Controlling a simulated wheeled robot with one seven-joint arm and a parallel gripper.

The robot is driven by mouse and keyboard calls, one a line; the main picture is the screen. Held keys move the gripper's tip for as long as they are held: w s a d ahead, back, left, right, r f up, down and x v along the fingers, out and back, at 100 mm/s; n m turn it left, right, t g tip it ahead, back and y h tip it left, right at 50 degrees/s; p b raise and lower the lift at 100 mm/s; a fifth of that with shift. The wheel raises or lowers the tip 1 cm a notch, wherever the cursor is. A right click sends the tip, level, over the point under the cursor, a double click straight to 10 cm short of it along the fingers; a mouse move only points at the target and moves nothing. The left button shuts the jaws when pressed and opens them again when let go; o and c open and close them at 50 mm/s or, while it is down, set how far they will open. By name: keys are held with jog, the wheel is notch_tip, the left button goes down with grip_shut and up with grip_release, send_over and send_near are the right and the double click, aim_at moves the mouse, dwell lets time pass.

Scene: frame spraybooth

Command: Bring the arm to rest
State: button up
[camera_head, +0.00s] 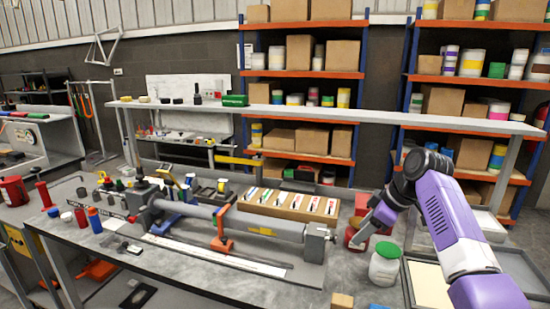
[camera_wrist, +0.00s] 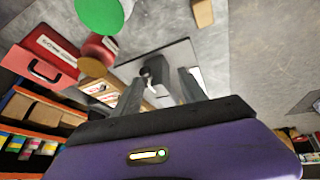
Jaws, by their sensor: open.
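My arm (camera_head: 452,225) is purple with dark joints and reaches in from the right in the head view. Its forearm bends down to the left, over the right end of the workbench (camera_head: 190,270). My gripper (camera_head: 364,232) points down and left beside a red can (camera_head: 353,240), above the bench. In the wrist view my gripper (camera_wrist: 160,88) shows two grey fingers spread apart with nothing held between them. The red can also shows in the wrist view (camera_wrist: 101,48), left of the fingers. I cannot tell whether a finger touches it.
A white jar with a green lid (camera_head: 384,265) stands close below my gripper. A long grey clamp tube (camera_head: 265,222) and a cardboard tray (camera_head: 290,204) lie left of it. A raised shelf (camera_head: 330,115) runs behind. A wooden block (camera_head: 342,301) lies at the front edge.

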jog(key=w+f+m+t+h, duration=0.2)
jog(key=w+m+t, duration=0.25)
jog(key=t, duration=0.25)
jog(key=s+f+m+t+h, duration=0.1)
jog(key=s+f+m+t, duration=0.25)
jog(key=s, duration=0.45)
jog(key=s+f+m+t+h, duration=0.1)
jog(key=s+f+m+t, duration=0.2)
jog(key=s, duration=0.6)
jog(key=s+a+g, duration=0.1)
jog(key=s, duration=2.2)
jog(key=s+a+g, duration=0.2)
jog(key=s, duration=2.2)
jog(key=shift+s+a+f+m, duration=0.25)
jog(key=shift+a+f+m, duration=0.05)
jog(key=shift+f+m, duration=0.1)
jog(key=shift+o, duration=0.4)
